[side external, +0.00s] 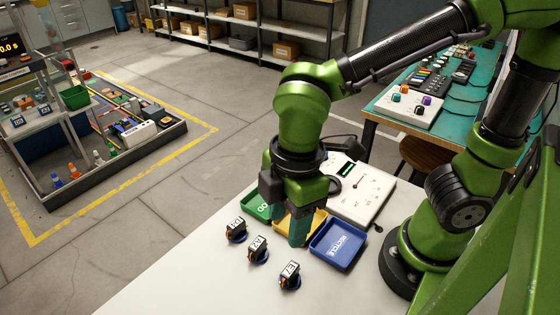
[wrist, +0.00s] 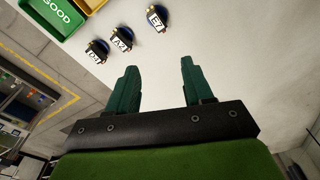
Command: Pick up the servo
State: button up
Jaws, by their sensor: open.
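Three dark servos with white labels stand apart in a row on the pale bench. In the side view, the left servo (side external: 236,231) has a label that looks like D4, the middle servo (side external: 258,250) reads A2, and the near servo (side external: 289,276) reads E7. The wrist view also shows the D4 servo (wrist: 96,50), the A2 servo (wrist: 121,40) and the E7 servo (wrist: 158,19) near its top. My gripper (side external: 299,240) points down beside the row, in front of the yellow tray. In the wrist view its teal fingers (wrist: 158,68) are spread with nothing between them.
A green tray (side external: 252,207) marked GOOD, a yellow tray (side external: 318,216) partly hidden by my gripper, and a blue RECYCLE tray (side external: 340,246) line the bench behind the servos. A white meter box (side external: 372,191) stands behind them. The bench's near left part is clear.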

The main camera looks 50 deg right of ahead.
jog(key=n, duration=0.5)
send_near(288, 273)
jog(key=shift+h, duration=0.4)
jog(key=f, duration=0.2)
jog(key=a+f, duration=0.1)
jog(key=f, duration=0.2)
jog(key=shift+w+f, duration=0.1)
jog(key=shift+f, duration=0.1)
jog(key=shift+w+d+f, duration=0.1)
jog(key=shift+w+f, duration=0.05)
jog(key=shift+f, duration=2.5)
grip_shut()
